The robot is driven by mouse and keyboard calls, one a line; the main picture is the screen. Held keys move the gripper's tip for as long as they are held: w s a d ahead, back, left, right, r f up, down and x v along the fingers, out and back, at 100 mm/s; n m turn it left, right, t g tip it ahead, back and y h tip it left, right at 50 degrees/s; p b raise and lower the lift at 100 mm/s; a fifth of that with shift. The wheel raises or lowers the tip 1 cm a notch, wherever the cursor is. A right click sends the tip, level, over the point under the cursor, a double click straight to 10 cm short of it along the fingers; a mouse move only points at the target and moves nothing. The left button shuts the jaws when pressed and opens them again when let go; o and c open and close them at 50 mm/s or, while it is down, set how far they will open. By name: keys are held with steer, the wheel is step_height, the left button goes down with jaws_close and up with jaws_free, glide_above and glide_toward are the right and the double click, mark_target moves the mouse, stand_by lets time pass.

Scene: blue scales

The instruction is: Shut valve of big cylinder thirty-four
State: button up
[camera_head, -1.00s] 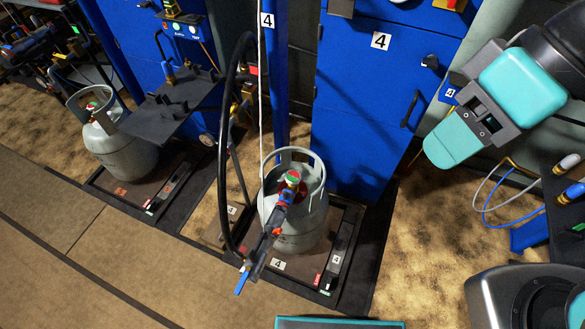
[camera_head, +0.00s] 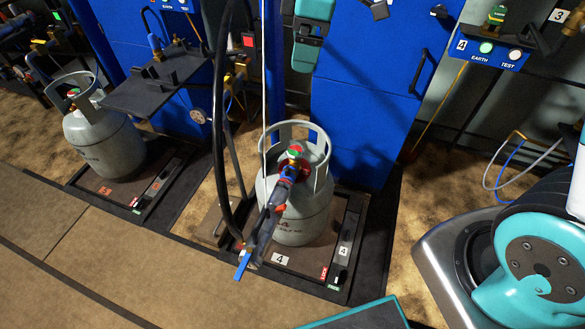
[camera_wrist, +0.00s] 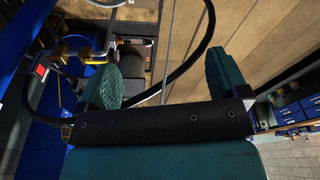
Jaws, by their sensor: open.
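A grey gas cylinder (camera_head: 300,215) with a collar stands upright on a floor scale (camera_head: 345,240) marked 4. I cannot read a thirty-four on it. Its valve top (camera_head: 294,151) is green and red, inside the collar. A filling head with a blue lever (camera_head: 243,264) is attached at the valve and slants down toward the front left. My gripper (camera_head: 304,52) is above and behind the cylinder at the top edge, apart from the valve. In the wrist view its two teal fingers are spread wide with nothing held between them (camera_wrist: 163,75).
A black hose (camera_head: 221,120) and a thin white cord hang close left of the cylinder. A blue cabinet (camera_head: 365,110) stands behind. A second grey cylinder (camera_head: 105,145) stands on a scale at left. Open floor (camera_head: 110,260) lies in front.

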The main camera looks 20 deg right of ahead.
mark_target(295, 150)
steer(key=w+d+f+n+h+b, duration=0.15)
steer(key=w+f+b, duration=0.3)
steer(key=f, duration=0.45)
steer(key=w+d+f+n+b, duration=0.1)
steer(key=w+f+n+b, duration=0.25)
steer(key=w+f, duration=0.45)
steer(key=w+d+f+n+b, duration=0.15)
steer(key=w+f+b, duration=0.3)
steer(key=f, duration=1.15)
steer(key=f+b, duration=0.1)
steer(key=f, duration=0.5)
steer(key=s+f+b, duration=0.1)
steer(key=f, duration=0.5)
steer(key=shift+a+f, duration=0.1)
steer(key=shift+a, duration=0.15)
steer(key=shift+w, duration=0.1)
steer(key=c, duration=0.9)
